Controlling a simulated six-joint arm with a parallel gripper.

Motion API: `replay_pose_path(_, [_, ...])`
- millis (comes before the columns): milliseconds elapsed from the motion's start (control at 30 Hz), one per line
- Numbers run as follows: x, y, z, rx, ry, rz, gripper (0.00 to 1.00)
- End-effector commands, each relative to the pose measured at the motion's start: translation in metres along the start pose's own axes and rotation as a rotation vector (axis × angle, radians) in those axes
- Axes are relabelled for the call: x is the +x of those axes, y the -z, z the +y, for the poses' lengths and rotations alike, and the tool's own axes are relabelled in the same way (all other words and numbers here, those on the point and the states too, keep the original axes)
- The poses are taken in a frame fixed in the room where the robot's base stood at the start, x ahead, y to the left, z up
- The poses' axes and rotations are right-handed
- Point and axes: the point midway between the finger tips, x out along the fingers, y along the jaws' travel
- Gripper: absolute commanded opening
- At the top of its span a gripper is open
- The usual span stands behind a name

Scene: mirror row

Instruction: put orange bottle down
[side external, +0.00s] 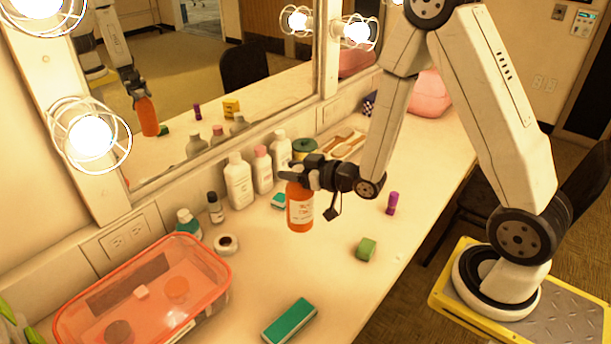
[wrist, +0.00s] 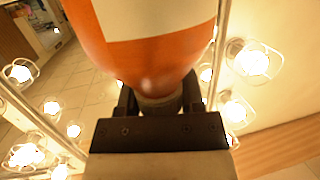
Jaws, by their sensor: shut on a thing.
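The orange bottle (side external: 299,211) has a white label and hangs roughly upright from my gripper (side external: 299,177). My gripper is shut on its top end. In the side external view the bottle appears over the counter (side external: 340,270); I cannot tell whether its base touches the surface. In the wrist view the bottle (wrist: 150,50) fills the upper middle, held between the fingers of my gripper (wrist: 158,100). The mirror shows a reflection of the bottle and my arm.
White bottles (side external: 238,181) and a dark-capped small bottle (side external: 215,208) line the mirror. A clear orange-rimmed box (side external: 210,250) stands left. A green block (side external: 366,249), purple tube (side external: 392,203), green-and-white block (side external: 289,321) and tape roll (side external: 226,243) lie about. The counter between them is bare.

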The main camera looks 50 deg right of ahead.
Motion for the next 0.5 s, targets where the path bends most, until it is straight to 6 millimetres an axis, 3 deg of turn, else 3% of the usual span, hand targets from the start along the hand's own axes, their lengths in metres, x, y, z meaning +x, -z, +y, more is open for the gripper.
replay_pose_path(267, [0.001, -0.002, 0.034, 0.016, -0.093, 0.003, 0.0])
replay_pose_path(500, [-0.005, -0.008, 0.1, 0.051, -0.279, 0.003, 0.0])
